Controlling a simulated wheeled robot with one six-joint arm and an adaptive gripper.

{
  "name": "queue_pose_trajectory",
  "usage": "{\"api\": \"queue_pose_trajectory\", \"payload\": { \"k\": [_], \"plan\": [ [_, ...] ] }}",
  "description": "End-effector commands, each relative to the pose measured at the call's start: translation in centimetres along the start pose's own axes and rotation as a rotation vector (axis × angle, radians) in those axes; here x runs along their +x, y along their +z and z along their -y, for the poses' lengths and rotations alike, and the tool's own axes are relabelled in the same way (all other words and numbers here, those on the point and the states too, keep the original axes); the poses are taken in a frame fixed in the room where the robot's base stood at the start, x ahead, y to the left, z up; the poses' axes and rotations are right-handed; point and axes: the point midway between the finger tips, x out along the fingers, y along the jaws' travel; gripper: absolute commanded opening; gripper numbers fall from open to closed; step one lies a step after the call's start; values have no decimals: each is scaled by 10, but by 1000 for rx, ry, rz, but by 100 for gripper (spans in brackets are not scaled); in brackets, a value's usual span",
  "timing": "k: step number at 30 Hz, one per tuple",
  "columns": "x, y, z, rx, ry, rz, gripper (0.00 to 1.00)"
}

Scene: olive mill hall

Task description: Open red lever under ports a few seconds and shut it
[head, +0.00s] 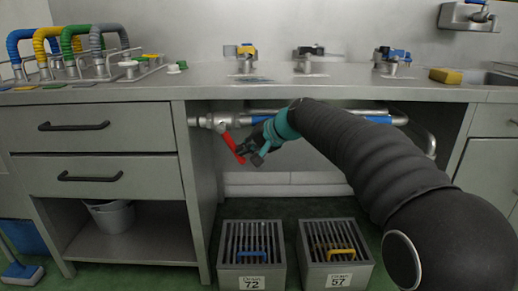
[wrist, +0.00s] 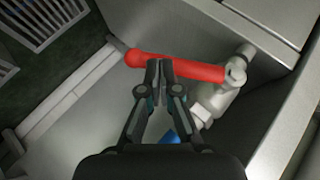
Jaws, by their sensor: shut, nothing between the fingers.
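The red lever (head: 233,147) is on a metal pipe valve (head: 217,121) under the counter. In the head view it slants down to the right from the valve. My gripper (head: 258,158) is at the lever's lower end, with its fingers shut. In the wrist view the red lever (wrist: 180,68) lies across the picture, its pivot at the right end on the valve body (wrist: 215,98). The shut fingertips (wrist: 159,64) overlap the lever's middle in that view; I cannot tell whether they touch it. The ports (head: 245,60) are on the counter above.
A drawer cabinet (head: 100,150) stands to the left. Two slatted crates, marked 72 (head: 252,281) and 57 (head: 339,279), stand on the floor below. A pipe (head: 400,119) with blue sections runs right under the counter.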

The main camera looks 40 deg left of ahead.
Motion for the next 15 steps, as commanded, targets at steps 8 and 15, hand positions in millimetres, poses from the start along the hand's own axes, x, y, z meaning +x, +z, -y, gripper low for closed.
{"api": "queue_pose_trajectory", "payload": {
  "k": [8, 15],
  "plan": [
    [19, 11, -2, 1, 2, 2, 0],
    [29, 16, 0, 1, 3, 0, 0]
  ]
}}
